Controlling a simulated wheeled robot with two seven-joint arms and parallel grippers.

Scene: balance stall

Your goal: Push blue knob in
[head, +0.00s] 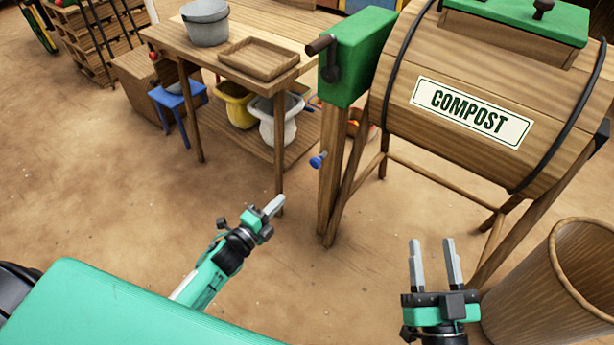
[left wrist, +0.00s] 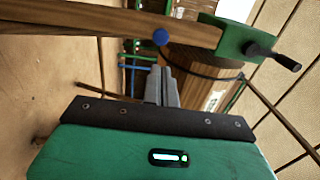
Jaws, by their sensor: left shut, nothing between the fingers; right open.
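The blue knob (head: 318,160) sticks out to the left from a wooden leg of the compost drum's stand. It also shows in the left wrist view (left wrist: 161,37) as a round blue end, just beyond the fingertips in the picture. My left gripper (head: 274,205) is shut and empty, below and left of the knob, with a clear gap between them. Its closed fingers (left wrist: 163,72) point toward the knob in the left wrist view. My right gripper (head: 435,243) is open and empty in front of the drum.
The compost drum (head: 400,120) carries a green box (head: 355,55) with a dark crank handle (head: 332,65). A wooden barrel (head: 530,300) stands at the lower right. A table with a tray (head: 258,60) and a pot (head: 206,25) is behind. The floor between is clear.

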